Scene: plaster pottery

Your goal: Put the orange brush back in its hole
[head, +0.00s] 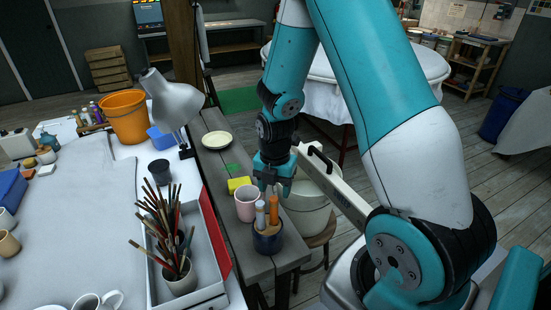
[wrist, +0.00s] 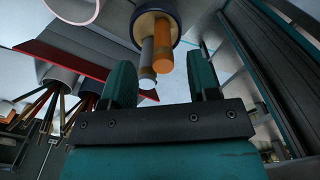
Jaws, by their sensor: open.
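The orange brush (head: 273,206) stands upright with its lower end in the wooden top of a dark blue round holder (head: 268,243). A grey brush (head: 260,213) stands beside it in the same holder. The wrist view shows the orange brush (wrist: 163,46), the grey brush (wrist: 147,60) and the holder (wrist: 139,27) end-on, beyond the fingertips. My gripper (head: 276,193) is open and empty, just above and behind the brushes. In the wrist view its fingers (wrist: 163,66) are spread wide, with the brush ends between them and no visible contact. The holes' insides are hidden.
A pink cup (head: 247,204) stands close left of the holder, with a yellow sponge (head: 239,185) behind it. A tray with red side (head: 215,230) and a pot of brushes (head: 179,277) is on the left. A pale bucket (head: 308,215) stands right of the bench.

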